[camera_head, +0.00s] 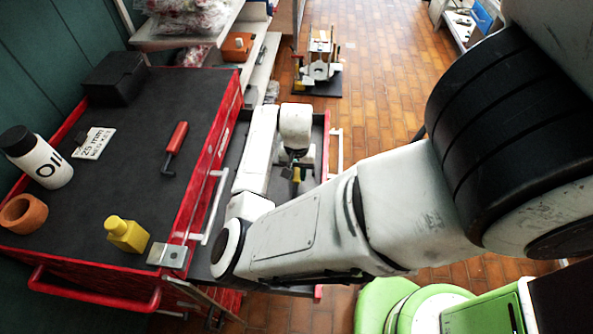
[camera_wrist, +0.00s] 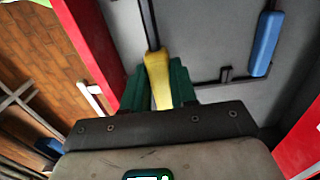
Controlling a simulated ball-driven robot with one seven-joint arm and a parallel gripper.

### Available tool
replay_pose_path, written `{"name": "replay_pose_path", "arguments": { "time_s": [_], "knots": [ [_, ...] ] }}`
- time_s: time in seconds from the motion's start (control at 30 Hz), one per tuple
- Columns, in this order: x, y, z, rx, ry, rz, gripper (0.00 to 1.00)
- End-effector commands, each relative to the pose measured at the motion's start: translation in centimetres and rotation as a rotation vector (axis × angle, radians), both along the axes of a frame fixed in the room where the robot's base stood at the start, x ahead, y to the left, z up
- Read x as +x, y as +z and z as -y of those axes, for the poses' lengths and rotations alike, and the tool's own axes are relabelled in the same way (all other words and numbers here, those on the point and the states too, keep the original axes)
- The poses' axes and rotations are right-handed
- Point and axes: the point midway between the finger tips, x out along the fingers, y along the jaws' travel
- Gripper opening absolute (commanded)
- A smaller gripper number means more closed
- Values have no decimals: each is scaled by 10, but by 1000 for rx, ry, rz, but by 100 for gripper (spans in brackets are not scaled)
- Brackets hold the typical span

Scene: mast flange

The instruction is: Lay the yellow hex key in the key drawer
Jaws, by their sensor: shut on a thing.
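My gripper (camera_wrist: 159,80) has green fingers shut on the yellow handle of the yellow hex key (camera_wrist: 158,68). The key's dark shaft runs away from the gripper toward the top of the wrist view. In the head view my gripper (camera_head: 291,165) is over the open, grey-lined key drawer (camera_head: 315,148), and a bit of yellow shows at its tip. In the wrist view the drawer floor (camera_wrist: 215,40) lies behind the key. I cannot tell whether the key touches the floor. A blue hex key (camera_wrist: 265,43) lies in the drawer to the right of the yellow one.
The cabinet top (camera_head: 110,185) left of the drawer holds a red-handled tool (camera_head: 175,140), an oil bottle (camera_head: 40,160) and a yellow bottle (camera_head: 127,234). A stand (camera_head: 318,65) is on the brick floor beyond.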

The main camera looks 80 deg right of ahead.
Motion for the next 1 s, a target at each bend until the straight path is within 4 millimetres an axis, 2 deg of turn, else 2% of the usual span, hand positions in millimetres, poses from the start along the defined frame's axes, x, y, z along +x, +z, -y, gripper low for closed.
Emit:
{"name": "replay_pose_path", "arguments": {
  "time_s": [1.0],
  "knots": [
    [0,-64,0,0,3,-1,0]
  ]
}}
